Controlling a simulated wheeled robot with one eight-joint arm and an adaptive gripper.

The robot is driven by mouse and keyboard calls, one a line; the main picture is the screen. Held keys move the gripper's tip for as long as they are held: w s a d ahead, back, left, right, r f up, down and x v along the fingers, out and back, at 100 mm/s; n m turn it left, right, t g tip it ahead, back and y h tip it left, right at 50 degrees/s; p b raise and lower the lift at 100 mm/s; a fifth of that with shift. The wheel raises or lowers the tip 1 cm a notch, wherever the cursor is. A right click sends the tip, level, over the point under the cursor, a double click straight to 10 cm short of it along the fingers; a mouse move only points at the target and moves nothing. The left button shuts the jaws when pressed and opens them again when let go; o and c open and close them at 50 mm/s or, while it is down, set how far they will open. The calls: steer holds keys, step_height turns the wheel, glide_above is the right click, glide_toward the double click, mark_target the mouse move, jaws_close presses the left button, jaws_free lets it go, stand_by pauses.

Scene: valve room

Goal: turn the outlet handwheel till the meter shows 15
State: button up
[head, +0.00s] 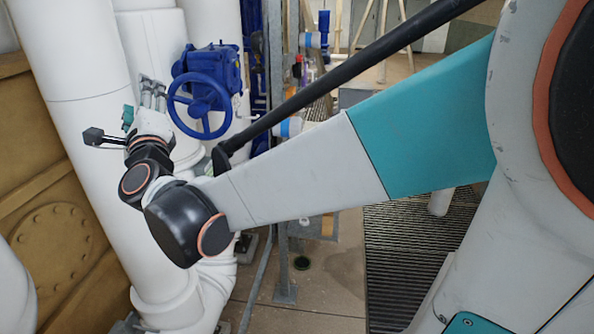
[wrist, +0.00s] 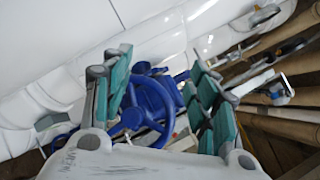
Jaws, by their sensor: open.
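A blue handwheel (head: 202,105) is mounted on a blue valve body (head: 222,66) in front of the white pipes. I cannot read a label that names it as the outlet wheel. No readable meter shows in either view.
Thick white pipes (head: 75,80) stand behind and left of my gripper. A brown flanged wall (head: 50,235) is at the left. A grey metal post (head: 282,240) stands right of the wheel. Open floor (head: 335,275) and a dark grating (head: 405,250) lie below my arm.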

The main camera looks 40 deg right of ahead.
steer(key=s+a+f+n+g+y+b, duration=0.3)
steer(key=s+f+n, duration=0.3)
steer(key=f+n, duration=0.4)
steer(key=s+a+f+n+g+y+b, duration=0.3)
steer(key=s+f+n+y, duration=0.3)
steer(key=f+n, duration=0.4)
steer(key=shift+s+a+f+n+g+y+b, duration=0.3)
steer(key=shift+s+a+n, duration=0.55)
steer(key=shift+n, duration=0.75)
steer(key=shift+w+r, duration=0.1)
steer(key=shift+r, duration=0.05)
stand_by(0.6)
